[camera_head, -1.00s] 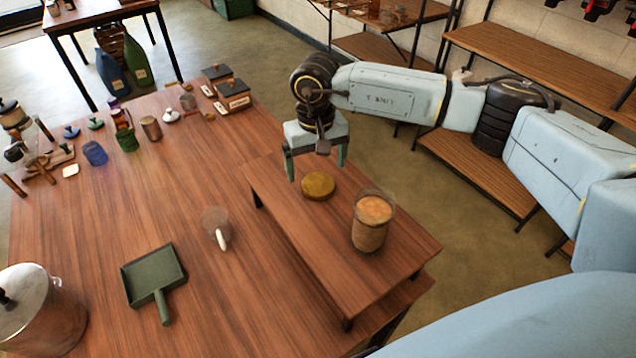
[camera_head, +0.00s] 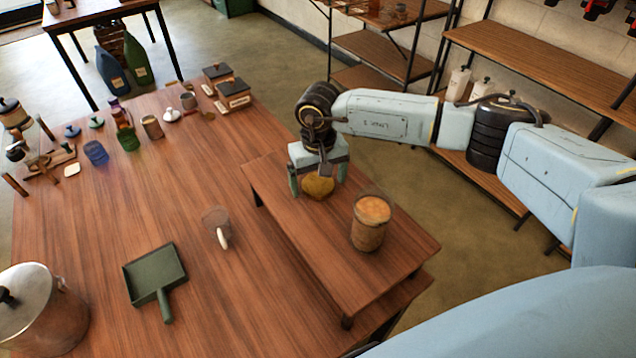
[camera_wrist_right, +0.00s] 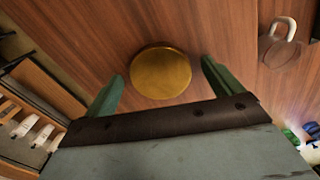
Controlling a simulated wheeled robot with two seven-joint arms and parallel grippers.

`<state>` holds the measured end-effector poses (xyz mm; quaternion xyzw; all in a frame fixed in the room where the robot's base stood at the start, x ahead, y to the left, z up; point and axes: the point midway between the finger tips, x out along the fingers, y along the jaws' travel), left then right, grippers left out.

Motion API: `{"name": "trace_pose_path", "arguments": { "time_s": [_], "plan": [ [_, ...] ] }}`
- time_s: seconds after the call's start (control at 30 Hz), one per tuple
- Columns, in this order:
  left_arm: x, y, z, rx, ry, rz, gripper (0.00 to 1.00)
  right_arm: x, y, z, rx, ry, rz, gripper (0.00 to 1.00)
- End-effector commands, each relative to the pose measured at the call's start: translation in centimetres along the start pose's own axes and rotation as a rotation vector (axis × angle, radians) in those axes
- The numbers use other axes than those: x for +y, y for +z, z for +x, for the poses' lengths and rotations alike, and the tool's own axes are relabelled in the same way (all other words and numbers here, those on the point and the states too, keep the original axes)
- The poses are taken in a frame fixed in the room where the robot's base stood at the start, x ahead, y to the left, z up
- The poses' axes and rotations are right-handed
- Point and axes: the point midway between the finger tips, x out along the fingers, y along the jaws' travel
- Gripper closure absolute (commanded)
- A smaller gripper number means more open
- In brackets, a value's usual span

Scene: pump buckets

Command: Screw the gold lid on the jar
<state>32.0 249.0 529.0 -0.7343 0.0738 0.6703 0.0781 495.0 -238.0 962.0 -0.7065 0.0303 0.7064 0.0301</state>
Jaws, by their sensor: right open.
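The round gold lid (camera_head: 318,187) lies flat on the small raised wooden stand. The jar (camera_head: 370,222), a glass with orange-brown contents and a brown band, stands upright and uncovered on the same stand, to the right of and nearer than the lid. My right gripper (camera_head: 319,188) is open and points down over the lid, partly hiding it. In the right wrist view the lid (camera_wrist_right: 161,72) sits between and just beyond the two green fingertips (camera_wrist_right: 162,76), with a gap on each side. My left gripper does not show.
The stand (camera_head: 300,240) rests on a large table (camera_head: 95,215). A glass mug (camera_head: 216,225), a green dustpan (camera_head: 152,272) and a metal pot (camera_head: 45,315) are to the left. Small items and boxes crowd the far end. The stand is clear around the jar.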

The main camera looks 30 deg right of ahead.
Motion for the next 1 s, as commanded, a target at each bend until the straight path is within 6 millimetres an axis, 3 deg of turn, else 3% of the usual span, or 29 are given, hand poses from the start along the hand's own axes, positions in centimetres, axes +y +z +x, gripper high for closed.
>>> {"name": "trace_pose_path", "arguments": {
  "time_s": [0.07, 0.43, 0.77, 1.0],
  "plan": [
    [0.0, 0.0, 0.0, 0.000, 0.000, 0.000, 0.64, 0.0, 0.0, 0.0, 0.000, 0.000, 0.000, 0.08],
    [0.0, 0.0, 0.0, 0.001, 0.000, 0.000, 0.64, 0.0, 0.0, -0.1, 0.000, 0.000, 0.000, 0.56],
    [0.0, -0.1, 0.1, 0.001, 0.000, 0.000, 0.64, 0.0, -0.1, -0.7, 0.002, -0.002, 0.001, 0.56],
    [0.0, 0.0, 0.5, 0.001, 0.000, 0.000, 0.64, 0.0, -0.1, -5.1, 0.006, -0.001, 0.000, 0.56]
  ]
}}
